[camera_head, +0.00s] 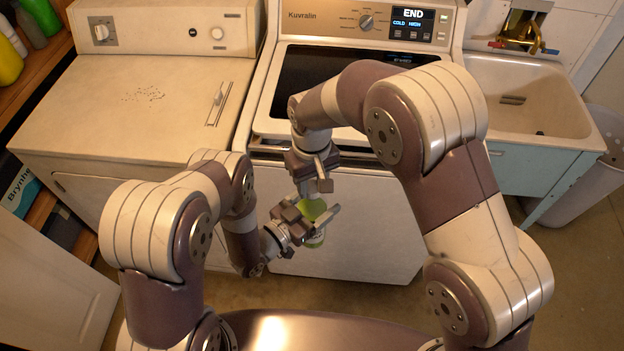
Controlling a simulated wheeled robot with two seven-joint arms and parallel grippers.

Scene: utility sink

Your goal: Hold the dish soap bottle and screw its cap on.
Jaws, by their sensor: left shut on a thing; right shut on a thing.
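The green dish soap bottle (314,210) is upright in the air in front of the washer. My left gripper (316,222) is shut around its body from the left, and the lower part of the bottle shows below the fingers. My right gripper (318,186) points down directly above the bottle and is shut on the cap at its top. The cap is hidden by the fingers, so I cannot tell whether it sits on the bottle's neck or how far it is turned.
The washer (370,225) stands behind the bottle, with the dryer (130,115) to its left. A utility sink (530,95) is at the right. Shelves with several bottles (40,15) are at the far left. Open floor lies below the bottle.

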